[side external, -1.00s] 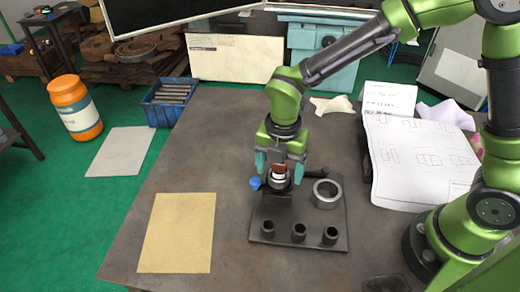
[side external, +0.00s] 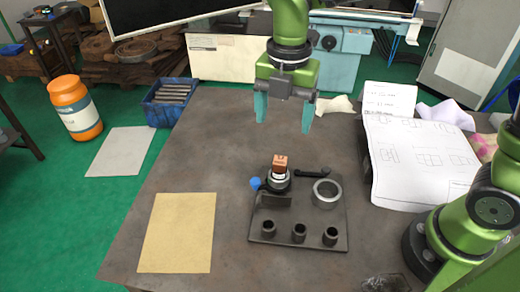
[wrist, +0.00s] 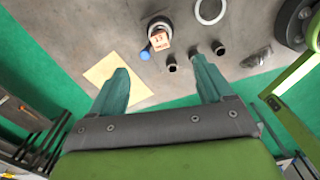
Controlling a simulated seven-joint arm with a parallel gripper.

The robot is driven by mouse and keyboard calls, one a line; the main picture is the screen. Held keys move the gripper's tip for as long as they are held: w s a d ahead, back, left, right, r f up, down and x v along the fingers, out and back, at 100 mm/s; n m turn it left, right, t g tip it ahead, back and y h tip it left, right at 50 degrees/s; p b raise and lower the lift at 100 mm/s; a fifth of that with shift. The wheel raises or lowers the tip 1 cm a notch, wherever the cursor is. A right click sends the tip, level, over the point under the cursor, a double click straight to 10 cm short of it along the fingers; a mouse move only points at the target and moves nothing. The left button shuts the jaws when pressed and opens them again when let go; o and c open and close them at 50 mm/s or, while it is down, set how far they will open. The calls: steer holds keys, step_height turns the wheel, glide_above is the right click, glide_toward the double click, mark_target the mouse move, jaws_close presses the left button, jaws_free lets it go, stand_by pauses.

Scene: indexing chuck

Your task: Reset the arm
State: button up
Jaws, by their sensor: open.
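My gripper (side external: 284,113) is open and empty, raised well above the table behind the fixture plate. Its two teal fingers also show spread apart in the wrist view (wrist: 163,88). The indexing chuck (side external: 277,183) stands at the back left of the dark fixture plate (side external: 270,242). A copper-brown block (side external: 280,164) sits upright in the chuck; in the wrist view its top face (wrist: 160,40) bears markings too small to read surely. A blue knob (side external: 255,183) is at the chuck's left, and a black lever (side external: 312,172) is at its right. My fingers are apart from all of these.
A metal ring (side external: 327,193) and several dark sockets (side external: 299,232) are on the plate. A tan sheet (side external: 177,232) lies at the table's left. Drawings (side external: 420,165) cover the right side. A blue bin (side external: 170,102) and orange bottle (side external: 75,107) stand beyond the table's left edge.

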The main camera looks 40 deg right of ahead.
steer(key=s+d+r+m+t+y, duration=0.1)
steer(key=s+d+m+t, duration=0.2)
steer(key=m, duration=1.1)
steer(key=s+d+r+m+t+y, duration=0.1)
steer(key=s+d+m+t, duration=0.3)
steer(key=s+d+m, duration=0.3)
steer(key=d+m, duration=0.4)
steer(key=m, duration=0.3)
steer(key=shift+d+r, duration=0.25)
steer(key=shift+r, duration=0.1)
